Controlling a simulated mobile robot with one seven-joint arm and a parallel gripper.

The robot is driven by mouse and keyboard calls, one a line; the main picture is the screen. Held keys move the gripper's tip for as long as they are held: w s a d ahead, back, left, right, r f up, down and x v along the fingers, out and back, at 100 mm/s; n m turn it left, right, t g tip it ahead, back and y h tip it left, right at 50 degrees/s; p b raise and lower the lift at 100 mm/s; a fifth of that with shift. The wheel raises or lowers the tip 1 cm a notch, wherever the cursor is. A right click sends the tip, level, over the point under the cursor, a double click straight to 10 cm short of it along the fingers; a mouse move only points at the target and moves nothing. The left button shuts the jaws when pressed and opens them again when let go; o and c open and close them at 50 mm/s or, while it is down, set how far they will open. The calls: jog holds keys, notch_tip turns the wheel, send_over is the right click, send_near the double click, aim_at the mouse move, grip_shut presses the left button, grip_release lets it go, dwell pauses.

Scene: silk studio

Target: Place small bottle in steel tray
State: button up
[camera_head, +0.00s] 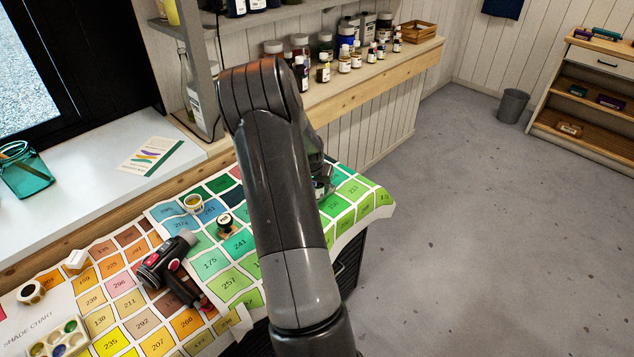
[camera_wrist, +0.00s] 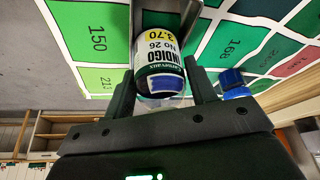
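A second blue-capped bottle (camera_wrist: 232,80) is beside the right finger, outside the grip. In the head view my arm hides most of the gripper and what it surrounds.
The shade chart (camera_head: 130,300) covers the worktop. A black and red tool (camera_head: 170,270), a paint palette (camera_head: 60,340) and small pots (camera_head: 193,203) lie left of my arm. A shelf (camera_head: 375,75) with many bottles runs behind. Floor (camera_head: 480,220) at right is clear.

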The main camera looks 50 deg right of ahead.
jog(key=o, duration=0.3)
jog(key=v, duration=1.2)
jog(key=s+a+r+n+t+y, duration=0.1)
jog(key=a+r+n, duration=0.1)
jog(key=a+r, duration=0.45)
jog(key=s+a+r+n+t+y, duration=0.1)
jog(key=a+r+n, duration=0.15)
jog(key=a, duration=0.75)
jog(key=s+a+r+n+t+y, duration=0.1)
jog(key=a+r, duration=0.4)
jog(key=a, duration=0.3)
jog(key=s+a+r+n, duration=0.1)
jog(key=s+a+n, duration=0.1)
jog(key=s+a, duration=0.3)
jog(key=s+a+r+n, duration=0.2)
jog(key=s+a, duration=0.3)
jog(key=s+a+r+n+y, duration=0.1)
jog(key=s+a+n, duration=0.2)
jog(key=s+a, duration=0.2)
jog(key=shift+s+a+r+t, duration=0.2)
jog(key=shift+s+t, duration=0.1)
jog(key=shift+s, duration=0.2)
